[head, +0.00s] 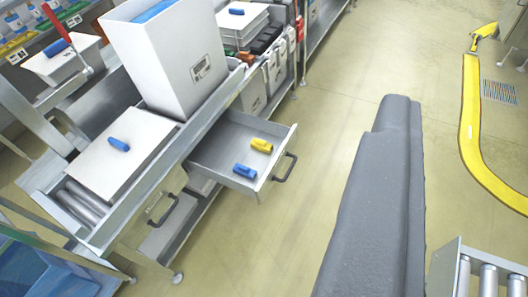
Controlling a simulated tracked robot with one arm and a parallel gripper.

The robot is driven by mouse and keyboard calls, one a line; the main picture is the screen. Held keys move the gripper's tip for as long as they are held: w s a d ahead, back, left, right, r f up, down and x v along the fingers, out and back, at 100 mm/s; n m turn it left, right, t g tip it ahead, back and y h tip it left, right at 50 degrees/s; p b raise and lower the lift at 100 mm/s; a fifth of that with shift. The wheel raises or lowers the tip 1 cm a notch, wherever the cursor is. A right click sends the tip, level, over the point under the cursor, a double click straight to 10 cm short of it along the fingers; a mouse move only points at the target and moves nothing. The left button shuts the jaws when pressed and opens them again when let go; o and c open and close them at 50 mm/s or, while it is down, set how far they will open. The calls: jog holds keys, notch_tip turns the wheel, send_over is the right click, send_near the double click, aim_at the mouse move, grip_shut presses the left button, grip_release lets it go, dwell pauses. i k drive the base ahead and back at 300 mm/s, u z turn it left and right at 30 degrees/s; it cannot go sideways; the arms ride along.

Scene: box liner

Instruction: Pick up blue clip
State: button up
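Three blue clips show. One blue clip (245,171) lies in the open drawer (213,151), beside a yellow clip (262,145). Another blue clip (118,144) lies on a closed white box (105,175) on the roller bench at left. A third blue clip (236,11) lies on a white box at the back. A dark grey part, which looks like my gripper (397,112), reaches up right of the drawer, over the floor. It is apart from all the clips. I see no clip at its tip, and its finger gap is not visible.
A tall white bin (170,60) stands on the bench behind the drawer. The drawer sticks out, with a dark handle (285,167). A roller conveyor (487,276) stands at lower right.

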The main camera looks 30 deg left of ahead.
aim_at(245, 172)
jog(key=u, duration=0.4)
jog(key=i, duration=1.25)
jog(key=u, duration=0.7)
